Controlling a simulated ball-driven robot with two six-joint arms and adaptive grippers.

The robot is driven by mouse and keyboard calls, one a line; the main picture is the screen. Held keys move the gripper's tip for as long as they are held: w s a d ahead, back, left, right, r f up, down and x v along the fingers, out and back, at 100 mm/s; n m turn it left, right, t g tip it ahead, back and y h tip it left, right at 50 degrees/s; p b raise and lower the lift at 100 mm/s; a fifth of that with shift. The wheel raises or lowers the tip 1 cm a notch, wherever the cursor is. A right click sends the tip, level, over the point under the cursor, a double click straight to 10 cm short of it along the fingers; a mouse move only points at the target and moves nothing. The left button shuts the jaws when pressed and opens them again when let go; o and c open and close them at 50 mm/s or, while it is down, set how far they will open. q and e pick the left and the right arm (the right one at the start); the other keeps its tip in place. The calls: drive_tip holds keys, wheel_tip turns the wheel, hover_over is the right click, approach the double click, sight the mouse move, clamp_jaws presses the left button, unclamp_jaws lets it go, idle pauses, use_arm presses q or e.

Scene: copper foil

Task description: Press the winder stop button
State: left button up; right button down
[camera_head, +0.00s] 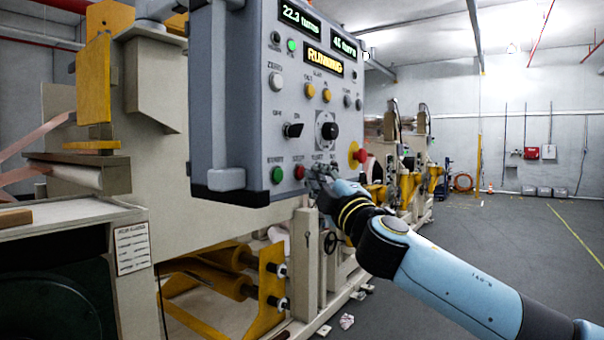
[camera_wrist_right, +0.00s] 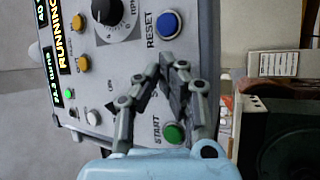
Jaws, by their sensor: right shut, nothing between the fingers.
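The grey control panel (camera_head: 235,100) hangs in the upper middle of the head view, its display (camera_head: 324,61) reading RUNNING. A small red button (camera_head: 299,171), whose label is too blurred to read, sits on its lower row beside a green button (camera_head: 277,174). My right gripper (camera_head: 313,172) is shut and empty, its fingertips just right of the red button; contact cannot be told. In the right wrist view, the shut fingers (camera_wrist_right: 167,73) lie between the green START button (camera_wrist_right: 174,132) and the blue RESET button (camera_wrist_right: 168,24), hiding the panel there. My left gripper is out of view.
A red emergency-type knob on a yellow plate (camera_head: 358,154) sits right of the fingers. A black dial (camera_head: 329,131) and a black switch (camera_head: 293,130) are above them. Yellow rollers (camera_head: 215,285) stand below the panel. The grey floor (camera_head: 500,235) at right is mostly clear.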

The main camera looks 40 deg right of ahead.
drive_tip(key=shift+w+a, duration=0.1)
drive_tip(key=shift+w, duration=0.3)
idle(0.3)
drive_tip(key=shift+s, duration=0.15)
drive_tip(key=shift+s+d+b, duration=0.25)
drive_tip(key=shift+s+b, duration=0.1)
drive_tip(key=shift+s, duration=0.35)
drive_tip(key=shift+s+d+b, duration=0.2)
drive_tip(key=shift+s, duration=0.6)
drive_tip(key=shift+s+d+b, duration=0.2)
drive_tip(key=shift+s+d, duration=0.05)
drive_tip(key=shift+s, duration=0.55)
drive_tip(key=shift+s+d+b, duration=0.2)
drive_tip(key=shift+s, duration=0.6)
idle(0.7)
